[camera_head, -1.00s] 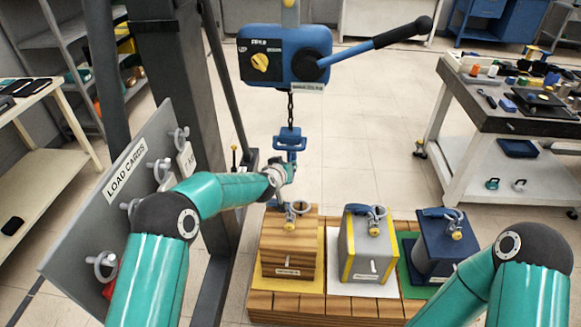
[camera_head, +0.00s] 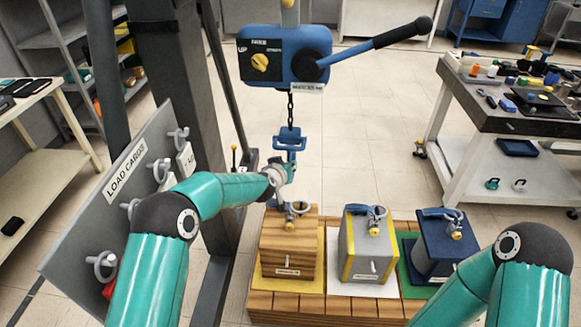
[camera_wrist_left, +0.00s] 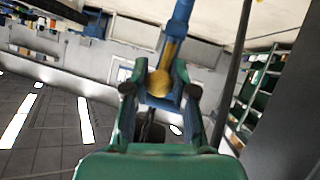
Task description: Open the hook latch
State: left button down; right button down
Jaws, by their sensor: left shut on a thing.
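The blue hook block (camera_head: 290,140) hangs on a chain below the blue hoist. My left gripper (camera_head: 288,174) is at the lower part of this hook and partly hides it. In the left wrist view the hook's blue shank (camera_wrist_left: 179,22) comes down from the top, with the brass latch knob (camera_wrist_left: 160,83) between my left fingertips (camera_wrist_left: 160,92). The left gripper is shut on the hook latch; the exact contact is hard to see. My right arm shows at the lower right, but its gripper is out of view.
The blue hoist (camera_head: 285,56) has a yellow knob and a long lever. Below stand a wooden block (camera_head: 288,250), a grey block (camera_head: 368,250) and a dark blue block (camera_head: 436,246) on a wooden pallet (camera_head: 330,307). A load card board (camera_head: 112,215) stands at left.

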pick_arm(q)
jog(key=c, duration=1.3)
grip_release()
jog(key=shift+w+a+r, duration=0.1)
jog(key=shift+w+r, duration=0.1)
jog(key=shift+r, duration=0.2)
jog(key=shift+c, duration=0.2)
jog(key=o, duration=0.4)
jog(key=shift+f, duration=0.25)
jog(key=shift+s, duration=0.1)
jog(key=v, duration=1.1)
jog(key=shift+s, duration=0.4)
